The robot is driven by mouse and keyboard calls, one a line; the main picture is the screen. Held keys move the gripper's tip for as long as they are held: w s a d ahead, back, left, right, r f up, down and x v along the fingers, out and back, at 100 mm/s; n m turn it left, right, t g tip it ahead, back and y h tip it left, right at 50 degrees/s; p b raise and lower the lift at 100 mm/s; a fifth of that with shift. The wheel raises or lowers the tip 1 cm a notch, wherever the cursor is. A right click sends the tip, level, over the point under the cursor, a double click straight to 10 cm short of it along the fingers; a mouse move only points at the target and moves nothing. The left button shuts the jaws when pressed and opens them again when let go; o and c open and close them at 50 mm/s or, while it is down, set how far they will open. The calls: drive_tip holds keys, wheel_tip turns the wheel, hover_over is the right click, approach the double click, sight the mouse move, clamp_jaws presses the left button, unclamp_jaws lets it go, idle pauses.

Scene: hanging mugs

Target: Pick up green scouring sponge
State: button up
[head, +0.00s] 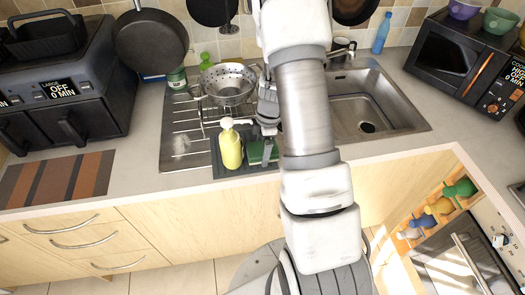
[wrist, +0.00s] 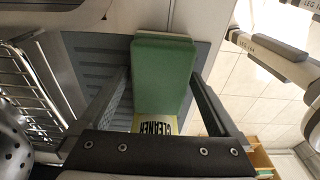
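The green scouring sponge (head: 257,151) lies on a dark grey mat (head: 227,172) at the counter's front edge in the head view. A yellow-green pump bottle stands just left of it (head: 231,150). In the wrist view the sponge (wrist: 163,76) is a green block between the two fingers of my gripper (wrist: 162,78). The fingers are spread, one on each side of it. Small gaps seem to show, but contact is hard to judge. A yellow strip with dark lettering shows at the sponge's lower end. In the head view my arm hides part of the gripper.
A metal colander (head: 228,88) stands on the draining rack (head: 182,125), close behind the mat. The sink basin (head: 375,110) is right of my arm. An air fryer (head: 65,90) is at left and a microwave (head: 462,70) at right. Bare counter lies left of the rack.

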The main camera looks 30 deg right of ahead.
drive_tip(key=c, duration=1.1)
drive_tip(key=shift+b, duration=0.4)
drive_tip(key=s+a+b, duration=0.1)
drive_tip(key=s+b, duration=0.1)
drive_tip(key=s, duration=0.3)
drive_tip(key=s+a+b, duration=0.2)
drive_tip(key=s+b, duration=0.1)
drive_tip(key=s, duration=0.2)
drive_tip(key=s+a+b, duration=0.1)
drive_tip(key=s+b, duration=0.2)
drive_tip(key=s, duration=0.2)
drive_tip(key=shift+a+f, duration=0.15)
drive_tip(key=shift+f, duration=0.1)
drive_tip(key=b, duration=0.2)
drive_tip(key=s+b, duration=0.1)
drive_tip(key=b, duration=0.1)
drive_tip(key=s+b, duration=0.1)
drive_tip(key=b, duration=0.1)
drive_tip(key=shift+a+r+b, duration=0.3)
